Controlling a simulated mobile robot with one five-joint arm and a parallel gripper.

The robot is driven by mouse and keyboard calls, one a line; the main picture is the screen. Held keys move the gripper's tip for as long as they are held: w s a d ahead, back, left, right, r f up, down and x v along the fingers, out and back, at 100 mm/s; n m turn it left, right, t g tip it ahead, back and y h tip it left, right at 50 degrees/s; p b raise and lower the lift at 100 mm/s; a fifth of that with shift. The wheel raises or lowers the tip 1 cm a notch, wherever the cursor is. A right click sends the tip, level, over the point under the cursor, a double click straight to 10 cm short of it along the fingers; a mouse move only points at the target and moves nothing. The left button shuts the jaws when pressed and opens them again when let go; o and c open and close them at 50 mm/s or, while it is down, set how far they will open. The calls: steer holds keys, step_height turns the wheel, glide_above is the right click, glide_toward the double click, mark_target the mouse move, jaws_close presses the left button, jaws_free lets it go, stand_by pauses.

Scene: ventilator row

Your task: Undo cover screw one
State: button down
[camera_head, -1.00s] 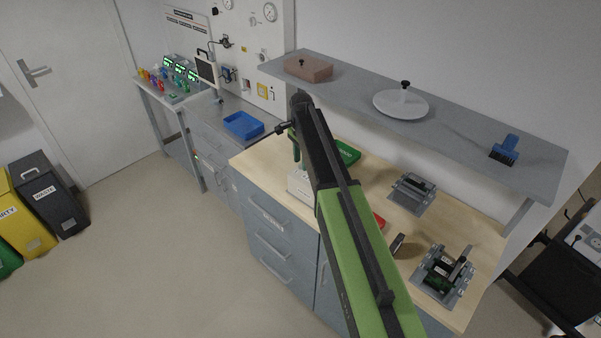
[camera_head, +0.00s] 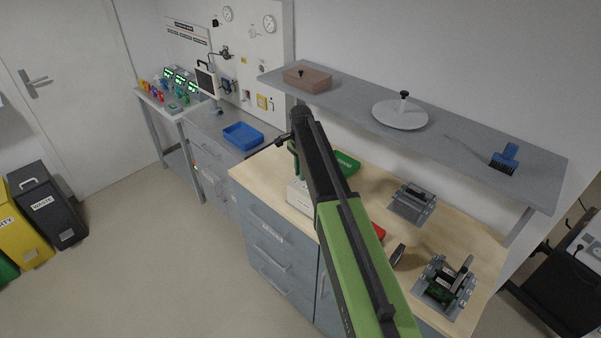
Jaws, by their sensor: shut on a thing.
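My gripper (camera_head: 282,140) is at the far end of my green and black arm, above the left end of the wooden bench. It is small and dark here. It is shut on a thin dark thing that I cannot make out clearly. A green upright thing (camera_head: 293,147) shows just below it, over a white block (camera_head: 298,196). A grey fixture (camera_head: 412,204) with a dark part lies at the back of the bench. A second grey fixture (camera_head: 432,298) with a green and black unit stands at the front right. Cover screw one is too small to tell.
A grey shelf (camera_head: 350,103) overhangs the bench, carrying a brown block (camera_head: 307,76), a white disc (camera_head: 400,115) and a blue brush (camera_head: 504,160). A green tray (camera_head: 347,163) and a partly hidden red tray (camera_head: 379,232) are on the bench. A blue tray (camera_head: 243,136) is on the left counter.

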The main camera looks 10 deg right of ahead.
steer(key=shift+n, duration=0.3)
steer(key=n, duration=0.6)
steer(key=shift+n, duration=0.3)
steer(key=n, duration=0.3)
steer(key=shift+n, duration=0.3)
steer(key=n, duration=0.3)
steer(key=shift+n, duration=0.4)
steer(key=n, duration=1.2)
steer(key=shift+n, duration=0.3)
